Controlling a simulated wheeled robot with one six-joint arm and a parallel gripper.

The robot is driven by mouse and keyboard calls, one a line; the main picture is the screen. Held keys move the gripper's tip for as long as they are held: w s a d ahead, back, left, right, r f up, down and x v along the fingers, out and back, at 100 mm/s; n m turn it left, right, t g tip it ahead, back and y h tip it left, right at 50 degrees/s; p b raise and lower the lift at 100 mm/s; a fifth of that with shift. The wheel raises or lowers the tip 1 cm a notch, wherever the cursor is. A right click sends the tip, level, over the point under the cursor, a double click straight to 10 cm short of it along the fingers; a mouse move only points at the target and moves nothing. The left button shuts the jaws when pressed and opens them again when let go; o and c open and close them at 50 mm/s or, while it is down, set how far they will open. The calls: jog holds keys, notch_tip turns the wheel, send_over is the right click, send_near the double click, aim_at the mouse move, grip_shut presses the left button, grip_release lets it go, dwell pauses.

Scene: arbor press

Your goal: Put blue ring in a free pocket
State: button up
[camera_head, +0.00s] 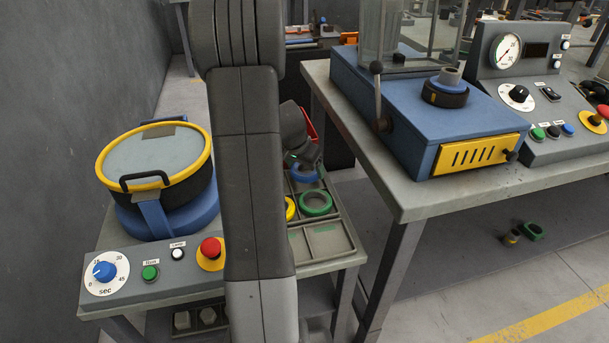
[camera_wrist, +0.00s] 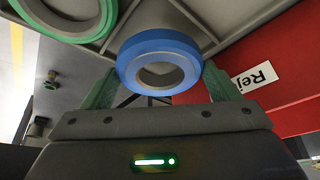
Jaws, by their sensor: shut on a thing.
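The blue ring (camera_head: 304,173) is between the two fingers of my gripper (camera_wrist: 161,74), which is shut on it. In the wrist view the blue ring (camera_wrist: 158,44) faces the camera, its hole clear. In the head view it is at the back part of the grey pocketed tray (camera_head: 350,238); I cannot tell whether it touches the tray. A green ring (camera_head: 316,204) lies in a tray pocket just in front of it. A yellow ring (camera_head: 290,208) is left of that, partly hidden by my arm. Two front pockets look empty, with green patches on their floors.
A red bin (camera_wrist: 285,85) with a partly visible label stands close beside the ring. A round yellow-rimmed machine (camera_head: 155,160) and a button panel are on the left. A blue press base (camera_head: 400,135) stands on the right table. Green and yellow pieces lie on the floor.

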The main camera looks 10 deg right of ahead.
jog(key=shift+f, duration=1.25)
jog(key=shift+f+b, duration=0.15)
jog(key=shift+b, duration=0.25)
jog(key=o, duration=0.8)
jog(key=shift+r+p, duration=0.25)
jog(key=shift+p, duration=0.1)
jog(key=p+v, duration=0.1)
jog(key=v, duration=1)
jog(key=shift+r+p, duration=0.4)
